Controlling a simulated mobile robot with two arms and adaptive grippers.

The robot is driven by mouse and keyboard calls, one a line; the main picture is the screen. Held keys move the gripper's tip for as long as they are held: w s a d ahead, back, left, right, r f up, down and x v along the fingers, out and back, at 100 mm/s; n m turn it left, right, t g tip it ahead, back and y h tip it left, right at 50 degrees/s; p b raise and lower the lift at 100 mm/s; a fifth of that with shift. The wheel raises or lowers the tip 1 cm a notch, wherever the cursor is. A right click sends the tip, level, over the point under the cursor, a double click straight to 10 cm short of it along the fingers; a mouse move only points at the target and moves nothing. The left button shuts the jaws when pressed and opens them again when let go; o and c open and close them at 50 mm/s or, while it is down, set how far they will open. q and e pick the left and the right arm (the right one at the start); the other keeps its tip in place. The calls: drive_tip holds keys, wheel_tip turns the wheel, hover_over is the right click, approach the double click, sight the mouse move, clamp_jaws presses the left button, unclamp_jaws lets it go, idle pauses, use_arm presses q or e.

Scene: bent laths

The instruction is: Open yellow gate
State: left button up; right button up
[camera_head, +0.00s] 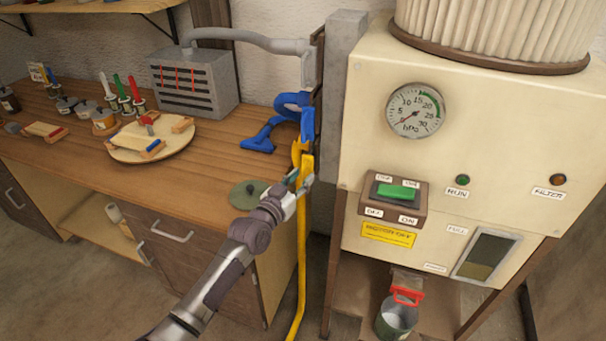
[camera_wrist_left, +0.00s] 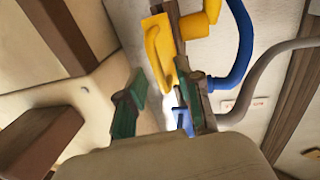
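In the left wrist view the fingers of my left gripper (camera_wrist_left: 160,78) stand apart. The yellow handle (camera_wrist_left: 158,50) lies at the fingertips, close to the right finger. Whether a finger touches it I cannot tell. My right gripper is not in view.
A blue gate and hose (camera_head: 285,120) are just above the yellow one. The cream machine (camera_head: 470,130) with its gauge and green switch (camera_head: 397,191) is to the right. The wooden workbench (camera_head: 205,180) is to the left, with a grey-green disc (camera_head: 246,194) near its corner.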

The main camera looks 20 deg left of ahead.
use_arm(q)
drive_tip(key=shift+x, duration=0.8)
clamp_jaws()
drive_tip(key=shift+s, duration=0.1)
